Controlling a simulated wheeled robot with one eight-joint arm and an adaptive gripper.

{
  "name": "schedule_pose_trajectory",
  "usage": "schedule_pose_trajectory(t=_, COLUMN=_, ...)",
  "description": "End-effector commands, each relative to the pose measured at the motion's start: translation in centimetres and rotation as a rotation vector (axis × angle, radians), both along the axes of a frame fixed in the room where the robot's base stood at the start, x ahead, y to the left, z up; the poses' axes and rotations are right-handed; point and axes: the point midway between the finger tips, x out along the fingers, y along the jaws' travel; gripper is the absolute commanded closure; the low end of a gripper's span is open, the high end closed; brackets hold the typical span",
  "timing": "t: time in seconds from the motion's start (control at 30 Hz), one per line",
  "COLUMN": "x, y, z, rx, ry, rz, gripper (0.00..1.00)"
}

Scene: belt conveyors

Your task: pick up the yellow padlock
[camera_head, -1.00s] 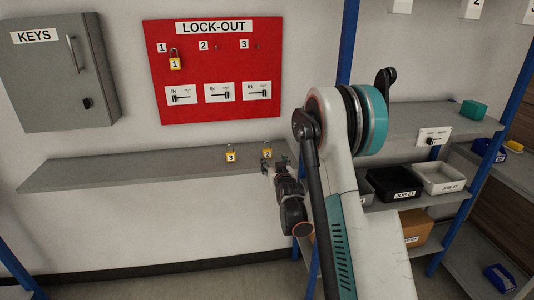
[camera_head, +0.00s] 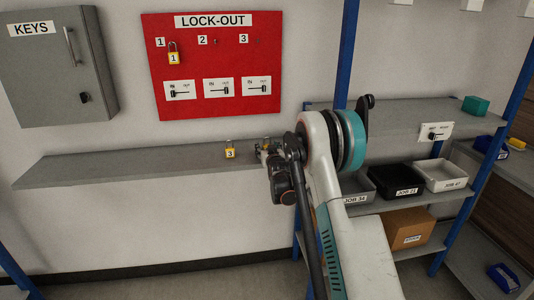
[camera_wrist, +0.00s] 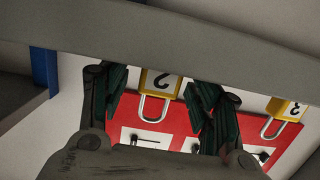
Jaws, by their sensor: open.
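The yellow padlock labelled 2 (camera_wrist: 161,80) shows upside down in the wrist view, between the two fingers of my gripper (camera_wrist: 158,92). My gripper is open, with a finger on each side of it; I cannot tell whether either touches it. In the head view my gripper (camera_head: 266,149) is at the right end of the grey shelf (camera_head: 100,166) and mostly hides padlock 2. A yellow padlock labelled 3 (camera_head: 230,151) stands on the shelf just left of my gripper; it also shows at the right of the wrist view (camera_wrist: 287,107). Padlock 1 (camera_head: 174,57) hangs on the red board.
The red lock-out board (camera_head: 215,60) is on the wall above the shelf. A grey key cabinet (camera_head: 55,70) is at left. A rack with a blue post (camera_head: 347,60) and job bins (camera_head: 396,181) stands at right. The shelf's left part is bare.

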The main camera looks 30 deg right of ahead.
Motion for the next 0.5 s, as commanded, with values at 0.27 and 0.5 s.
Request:
schedule_pose_trajectory(t=0.27, x=0.63, y=-0.19, z=-0.03, rx=0.0, ry=0.0, rz=0.0, gripper=0.43)
schedule_pose_trajectory(t=0.5, x=0.62, y=-0.18, z=-0.03, rx=0.0, ry=0.0, rz=0.0, gripper=0.86)
